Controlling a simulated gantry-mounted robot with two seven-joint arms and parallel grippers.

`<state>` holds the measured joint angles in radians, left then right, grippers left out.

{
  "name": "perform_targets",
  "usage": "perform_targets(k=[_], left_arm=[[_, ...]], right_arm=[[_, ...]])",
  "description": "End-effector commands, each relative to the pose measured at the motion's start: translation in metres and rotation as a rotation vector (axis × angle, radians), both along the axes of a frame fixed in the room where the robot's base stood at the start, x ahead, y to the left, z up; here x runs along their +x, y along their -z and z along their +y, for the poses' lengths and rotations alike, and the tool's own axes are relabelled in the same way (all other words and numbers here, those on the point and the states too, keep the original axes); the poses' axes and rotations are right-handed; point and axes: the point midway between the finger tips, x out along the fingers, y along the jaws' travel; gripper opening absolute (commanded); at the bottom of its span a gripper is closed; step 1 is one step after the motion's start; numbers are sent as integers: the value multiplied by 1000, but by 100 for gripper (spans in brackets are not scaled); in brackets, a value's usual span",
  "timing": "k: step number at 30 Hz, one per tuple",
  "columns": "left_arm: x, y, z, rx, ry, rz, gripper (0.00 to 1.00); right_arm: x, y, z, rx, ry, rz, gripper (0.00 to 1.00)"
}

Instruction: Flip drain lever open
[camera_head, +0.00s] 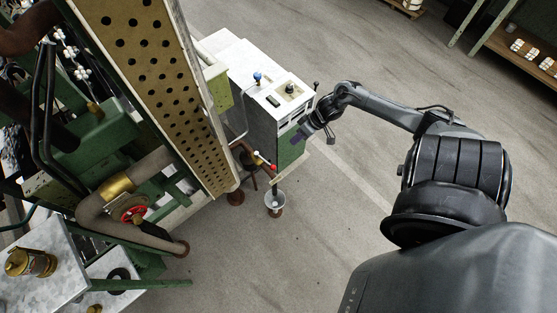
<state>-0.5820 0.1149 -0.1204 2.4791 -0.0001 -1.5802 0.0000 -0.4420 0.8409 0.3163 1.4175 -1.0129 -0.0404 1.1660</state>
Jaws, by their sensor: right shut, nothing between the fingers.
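The drain lever (264,160), a short light handle with a red end, sits on a brown pipe valve at the lower end of the machine, left of the white and green cabinet. My right gripper (297,138) is shut and empty. In the picture its fingertips are up and to the right of the lever, over the cabinet's front side, with a visible gap to the lever. How far apart they are in depth I cannot tell. My left gripper is not in view.
A small grey bucket (275,199) is below the lever. The cabinet (264,92) has knobs on its top. A perforated tan panel (165,85) and a red handwheel (134,214) are at left. The floor (290,255) in front is clear.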

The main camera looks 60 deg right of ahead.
Motion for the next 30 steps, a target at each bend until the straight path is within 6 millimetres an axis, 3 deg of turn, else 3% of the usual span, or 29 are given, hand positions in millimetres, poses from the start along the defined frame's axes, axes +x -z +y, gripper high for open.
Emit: perform_targets(k=[1, 3, 11, 27, 30], left_arm=[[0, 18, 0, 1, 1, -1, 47], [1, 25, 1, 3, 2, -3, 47], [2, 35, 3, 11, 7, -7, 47], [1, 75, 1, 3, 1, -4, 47], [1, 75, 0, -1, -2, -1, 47]], right_arm=[[6, 11, -6, -17, -7, -9, 0], [10, 13, -11, -27, -12, -15, 0], [18, 26, -9, -31, -14, -22, 0], [59, 103, 21, -30, -13, -23, 0], [62, 104, 34, -31, -17, -21, 0]])
